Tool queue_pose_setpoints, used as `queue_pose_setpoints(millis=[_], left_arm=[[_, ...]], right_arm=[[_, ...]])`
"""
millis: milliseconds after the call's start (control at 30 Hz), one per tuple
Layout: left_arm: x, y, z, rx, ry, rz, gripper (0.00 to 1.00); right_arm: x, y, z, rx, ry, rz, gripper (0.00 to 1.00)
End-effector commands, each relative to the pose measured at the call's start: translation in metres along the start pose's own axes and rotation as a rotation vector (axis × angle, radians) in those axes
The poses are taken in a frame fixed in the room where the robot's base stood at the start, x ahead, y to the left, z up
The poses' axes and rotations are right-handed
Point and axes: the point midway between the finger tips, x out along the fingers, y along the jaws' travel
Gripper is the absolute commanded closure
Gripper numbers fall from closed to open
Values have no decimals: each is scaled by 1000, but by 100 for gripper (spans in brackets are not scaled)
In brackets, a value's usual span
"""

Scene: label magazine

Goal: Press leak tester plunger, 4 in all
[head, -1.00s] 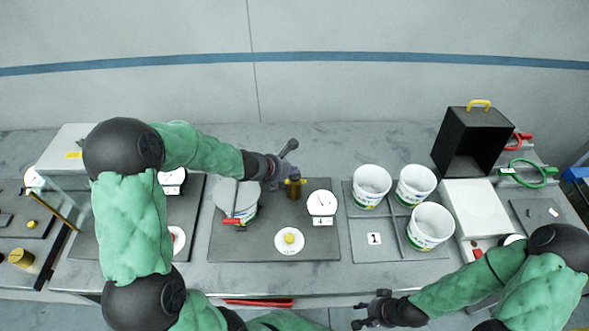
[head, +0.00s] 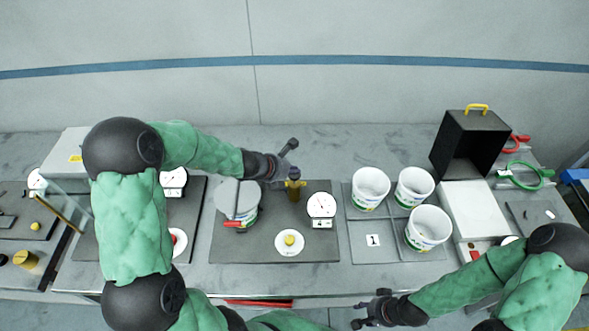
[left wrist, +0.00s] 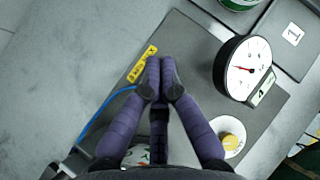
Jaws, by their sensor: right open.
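The leak tester is a dark plate (head: 225,252) with a lidded white tub (head: 248,210), a brass-coloured plunger post (head: 293,194), a round dial gauge (head: 321,204) and a white disc with a yellow button (head: 289,240). A "4" tag sits below the gauge. My left gripper (head: 293,175) is directly over the post. In the left wrist view its fingertips (left wrist: 160,72) are together and hide whatever is beneath them. The gauge (left wrist: 243,70) and yellow button (left wrist: 230,142) show to the right there. My right gripper (head: 372,310) is open and empty off the table's front edge.
Three white tubs (head: 428,228) stand on a divided grey tray (head: 385,250) with a "1" card. A black open box (head: 470,146) and white device (head: 475,210) stand on the right. Another station with a red button (head: 177,241) lies left, partly behind my left arm.

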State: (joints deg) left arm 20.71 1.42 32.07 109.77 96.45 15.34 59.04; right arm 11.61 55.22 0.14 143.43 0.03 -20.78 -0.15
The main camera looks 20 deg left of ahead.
Motion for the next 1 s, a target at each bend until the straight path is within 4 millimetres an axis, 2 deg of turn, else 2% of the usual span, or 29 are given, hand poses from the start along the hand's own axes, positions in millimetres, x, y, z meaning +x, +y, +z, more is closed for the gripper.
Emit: queue_pose_setpoints(millis=[400,800,1000], left_arm=[[-16,-6,15,0,0,0,100],[-17,-6,16,0,-1,0,100],[-26,-10,25,1,-2,0,100]], right_arm=[[-20,-7,1,0,0,0,59],[-21,-7,1,0,0,0,59],[-32,-12,1,0,0,0,59]])
